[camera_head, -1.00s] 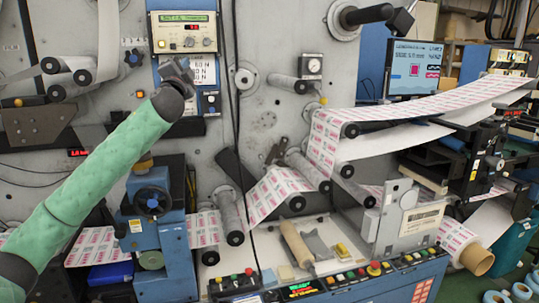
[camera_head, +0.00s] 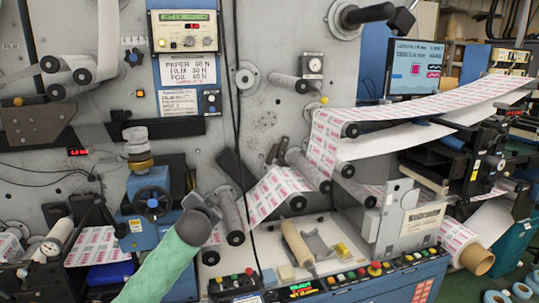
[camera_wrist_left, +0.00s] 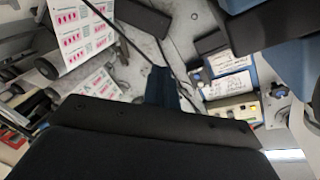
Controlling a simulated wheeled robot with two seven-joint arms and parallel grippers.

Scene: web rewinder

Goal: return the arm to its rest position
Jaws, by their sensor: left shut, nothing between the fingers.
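My left arm (camera_head: 165,265), in a green sleeve, comes up from the bottom edge left of centre in the head view. My left gripper (camera_head: 204,205) is at its dark grey end, in front of the blue unit with the black knob (camera_head: 152,202) and the lower rollers. In the left wrist view the gripper (camera_wrist_left: 163,88) shows as a dark pointed shape beyond the black wrist body, shut and empty. My right gripper is in neither current view.
The printed web (camera_head: 275,195) runs over rollers to the right. A control panel (camera_head: 345,279) with buttons spans the front, and a wooden-handled tool (camera_head: 297,243) lies on the tray behind it. Cables hang across the machine face.

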